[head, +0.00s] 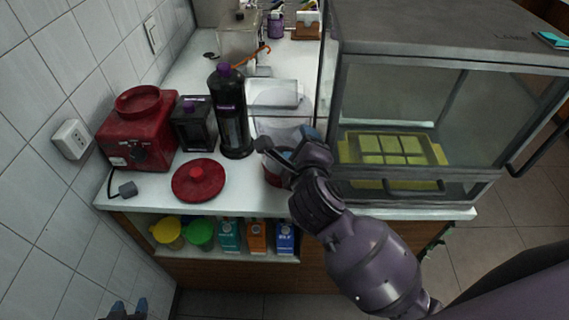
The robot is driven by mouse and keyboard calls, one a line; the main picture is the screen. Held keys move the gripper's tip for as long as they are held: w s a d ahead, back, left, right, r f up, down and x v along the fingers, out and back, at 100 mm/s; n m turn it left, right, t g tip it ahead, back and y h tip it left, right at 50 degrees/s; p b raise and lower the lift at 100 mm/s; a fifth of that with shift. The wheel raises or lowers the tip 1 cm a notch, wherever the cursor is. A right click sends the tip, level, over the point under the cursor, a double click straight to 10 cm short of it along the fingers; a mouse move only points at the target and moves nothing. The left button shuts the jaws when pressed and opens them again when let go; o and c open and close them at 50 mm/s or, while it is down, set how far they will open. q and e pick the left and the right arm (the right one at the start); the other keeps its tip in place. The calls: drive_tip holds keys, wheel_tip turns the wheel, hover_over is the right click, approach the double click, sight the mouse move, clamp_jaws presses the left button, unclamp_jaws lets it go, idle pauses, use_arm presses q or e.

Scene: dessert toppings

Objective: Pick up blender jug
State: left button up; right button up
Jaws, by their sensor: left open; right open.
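The blender jug (271,176) stands on the white counter, mostly hidden behind my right gripper; a red lower part and what looks like a clear body show. My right gripper (286,143) is open at the jug, its fingers spread over it; I cannot tell whether they touch it. The red blender base (140,135) stands at the left by the wall. A round red lid (199,181) lies flat on the counter in front. My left gripper (128,309) is open and empty at the bottom left edge, only its fingertips in view.
A tall black bottle (231,120) and a black box-shaped container (193,124) stand left of the jug. A glass display case (400,100) with a yellow tray (438,150) stands close on the right. Cartons (257,236) and bowls (201,232) fill the shelf below.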

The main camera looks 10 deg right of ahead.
drive_tip(key=shift+w, duration=0.35)
drive_tip(key=shift+f, duration=0.15)
clamp_jaws()
